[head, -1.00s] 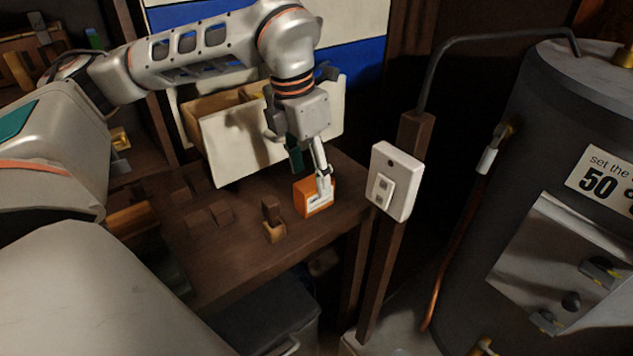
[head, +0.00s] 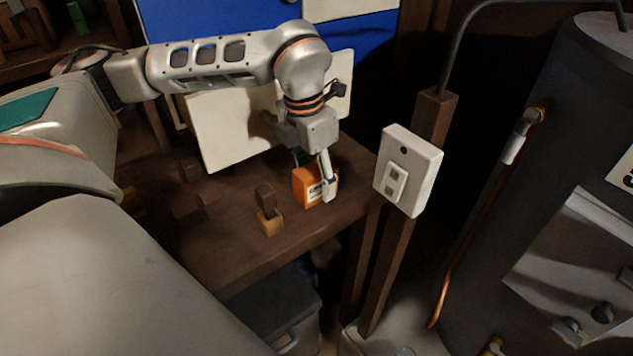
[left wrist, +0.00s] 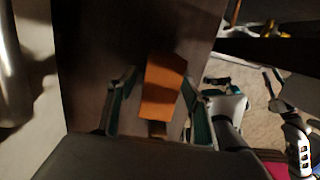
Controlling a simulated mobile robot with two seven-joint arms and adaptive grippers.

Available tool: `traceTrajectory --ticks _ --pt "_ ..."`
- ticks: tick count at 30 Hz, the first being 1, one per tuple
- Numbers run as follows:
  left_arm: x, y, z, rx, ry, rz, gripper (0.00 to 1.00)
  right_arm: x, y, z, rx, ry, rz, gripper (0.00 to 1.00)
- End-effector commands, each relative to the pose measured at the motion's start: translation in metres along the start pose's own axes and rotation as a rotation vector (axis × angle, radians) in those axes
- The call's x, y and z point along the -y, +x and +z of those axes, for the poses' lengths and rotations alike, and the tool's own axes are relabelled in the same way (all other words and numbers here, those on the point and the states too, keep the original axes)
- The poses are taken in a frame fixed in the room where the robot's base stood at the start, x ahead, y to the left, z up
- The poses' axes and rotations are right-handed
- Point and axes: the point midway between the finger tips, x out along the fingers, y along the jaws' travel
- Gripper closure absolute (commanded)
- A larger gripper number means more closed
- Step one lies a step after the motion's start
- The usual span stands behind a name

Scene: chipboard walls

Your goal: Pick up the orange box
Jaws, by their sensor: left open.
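The orange box (head: 307,187) stands on the dark wooden table (head: 235,250) near its right end. My left gripper (head: 314,180) points down at the box, with one finger in front of the box's right side and the other mostly hidden behind it. In the left wrist view the orange box (left wrist: 161,88) lies between the two spread fingers of my left gripper (left wrist: 158,108). Gaps show on both sides, so the gripper is open and not closed on the box.
A small wooden block piece (head: 268,215) stands left of the box, with several dark blocks (head: 190,190) farther left. A pale panel (head: 235,125) stands behind. A post with a white switch box (head: 409,170) and a grey tank (head: 570,150) are to the right.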

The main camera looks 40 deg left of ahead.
Motion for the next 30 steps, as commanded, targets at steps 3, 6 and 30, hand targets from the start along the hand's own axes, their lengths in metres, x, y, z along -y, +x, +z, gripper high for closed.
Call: traceTrajectory --ticks 3,6,30 --pt "0.000 0.007 0.000 0.001 0.000 -0.001 0.49 0.000 0.001 0.000 -0.002 -0.001 0.001 0.76" --pt "0.000 0.008 0.000 0.002 0.000 0.000 0.49 -0.001 0.001 -0.003 -0.005 -0.002 0.002 0.76" --pt "0.000 -0.004 0.003 0.006 0.000 0.001 0.97 0.000 0.001 -0.007 -0.010 0.002 0.001 0.76"
